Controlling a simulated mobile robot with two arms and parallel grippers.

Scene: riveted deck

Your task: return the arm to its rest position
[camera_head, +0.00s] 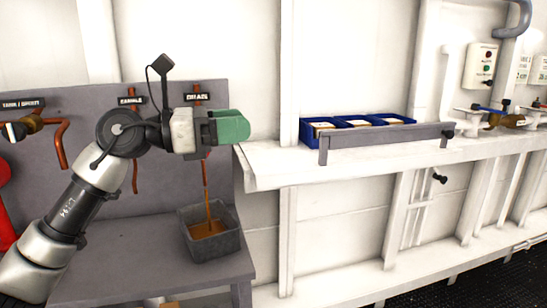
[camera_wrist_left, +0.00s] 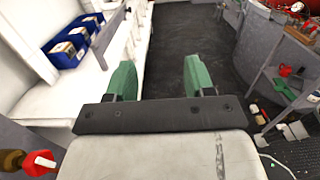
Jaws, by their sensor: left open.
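My left arm comes in from the left in the head view, in front of a grey panel. My left gripper (camera_head: 232,126) has green fingers and is held up in front of the panel, above a grey bin. In the left wrist view the two green fingers of the left gripper (camera_wrist_left: 158,78) stand well apart with nothing between them. It is open and empty. Beyond the fingers I see dark floor. My right gripper is not in either view.
The grey bin (camera_head: 208,244) stands on a grey bench (camera_head: 150,281), with a brown stream falling into it from a pipe. Blue bins (camera_head: 356,123) sit on a white ledge (camera_head: 330,161) behind a grey rail (camera_head: 385,138). Labelled pipes and a valve (camera_head: 30,125) are on the panel.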

